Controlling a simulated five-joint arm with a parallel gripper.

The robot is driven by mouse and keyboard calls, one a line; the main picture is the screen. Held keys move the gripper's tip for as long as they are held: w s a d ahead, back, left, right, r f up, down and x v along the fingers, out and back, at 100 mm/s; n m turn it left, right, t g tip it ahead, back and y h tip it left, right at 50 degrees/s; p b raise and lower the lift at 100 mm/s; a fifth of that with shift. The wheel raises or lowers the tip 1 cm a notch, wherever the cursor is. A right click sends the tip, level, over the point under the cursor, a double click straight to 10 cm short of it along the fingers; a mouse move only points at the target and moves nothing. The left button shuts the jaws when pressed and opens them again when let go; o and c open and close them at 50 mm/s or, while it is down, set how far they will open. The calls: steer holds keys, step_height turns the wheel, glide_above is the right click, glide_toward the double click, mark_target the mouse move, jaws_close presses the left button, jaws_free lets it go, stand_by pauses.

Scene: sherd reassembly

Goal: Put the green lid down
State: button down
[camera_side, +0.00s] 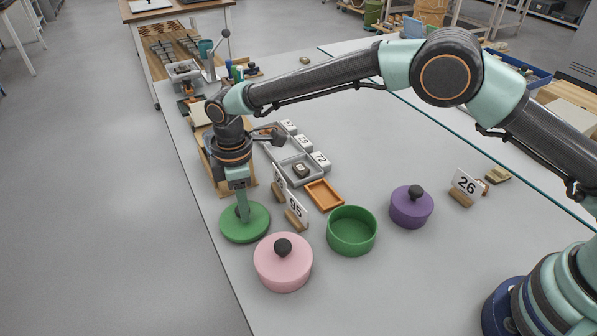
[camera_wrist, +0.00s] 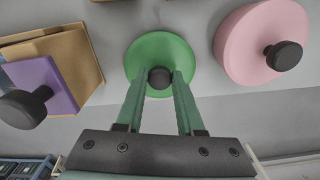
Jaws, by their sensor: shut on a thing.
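The green lid (camera_side: 258,224) is a flat round disc with a dark knob, level near the table's left edge. My gripper (camera_side: 241,214) points down over its middle. In the wrist view, the two fingers of my gripper (camera_wrist: 160,82) are shut on the black knob of the green lid (camera_wrist: 160,48). I cannot tell whether the lid touches the table. The open green pot (camera_side: 352,231) stands empty to the right, apart from the lid.
A pink lidded pot (camera_side: 283,264) stands close in front of the green lid; it also shows in the wrist view (camera_wrist: 240,42). Number card 95 (camera_side: 296,211) and an orange tray (camera_side: 324,195) are nearby. A purple lidded pot (camera_side: 411,209) stands right. The front table is clear.

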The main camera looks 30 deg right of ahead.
steer(key=shift+f, duration=0.85)
steer(key=shift+f, duration=0.2)
steer(key=c, duration=0.5)
jaws_free()
steer(key=shift+r, duration=0.1)
